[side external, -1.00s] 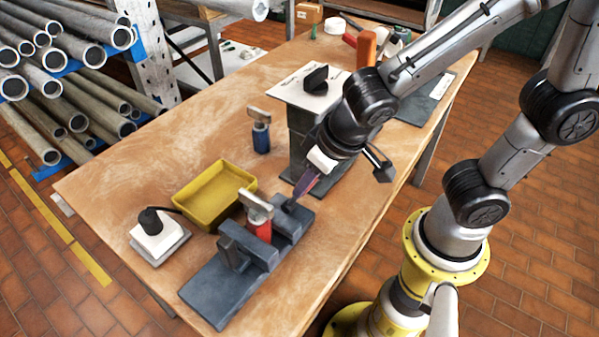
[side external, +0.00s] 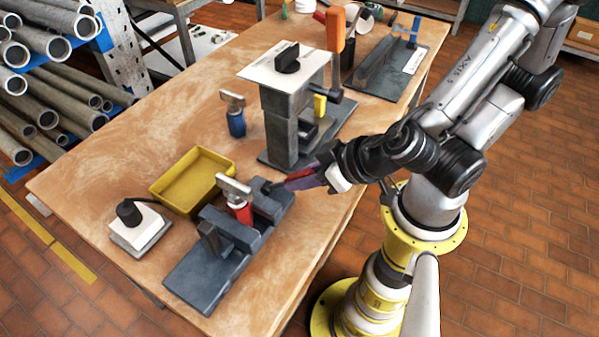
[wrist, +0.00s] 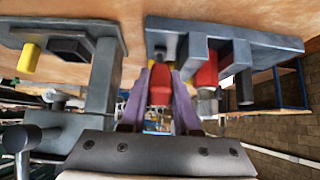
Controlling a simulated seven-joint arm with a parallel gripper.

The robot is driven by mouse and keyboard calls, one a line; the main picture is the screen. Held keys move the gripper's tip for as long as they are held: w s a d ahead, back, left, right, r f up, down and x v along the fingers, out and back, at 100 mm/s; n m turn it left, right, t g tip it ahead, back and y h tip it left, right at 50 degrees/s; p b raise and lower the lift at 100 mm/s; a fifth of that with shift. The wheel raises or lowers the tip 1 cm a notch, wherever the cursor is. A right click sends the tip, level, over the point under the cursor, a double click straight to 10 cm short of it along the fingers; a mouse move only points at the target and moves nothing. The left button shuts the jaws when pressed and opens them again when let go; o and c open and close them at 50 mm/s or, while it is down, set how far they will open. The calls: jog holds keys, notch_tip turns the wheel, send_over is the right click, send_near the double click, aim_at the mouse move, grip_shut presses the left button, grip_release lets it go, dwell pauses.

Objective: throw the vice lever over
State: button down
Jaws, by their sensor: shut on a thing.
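The dark grey vice (side external: 208,270) lies at the front of the bench. A red-bodied piece with a metal crossbar top (side external: 240,205) stands between its jaws. My gripper (side external: 288,182) reaches in from the right, nearly level, at the vice's far right end. In the wrist view my gripper's purple fingers (wrist: 160,82) are shut on the red grip of the vice lever (wrist: 160,88). The fingers hide most of the lever in the side view. The vice also shows in the wrist view (wrist: 270,42), with the red-bodied piece (wrist: 207,72) beside my fingers.
A yellow tray (side external: 160,190) and a white block with a black knob (side external: 140,232) sit left of the vice. A dark press-like stand (side external: 282,135) with an orange-handled lever (side external: 335,32) stands behind. A blue-bodied tool (side external: 236,122) stands between.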

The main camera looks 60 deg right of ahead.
dwell(0.4)
jog(key=c, duration=0.6)
grip_release()
jog(key=shift+c, duration=0.2)
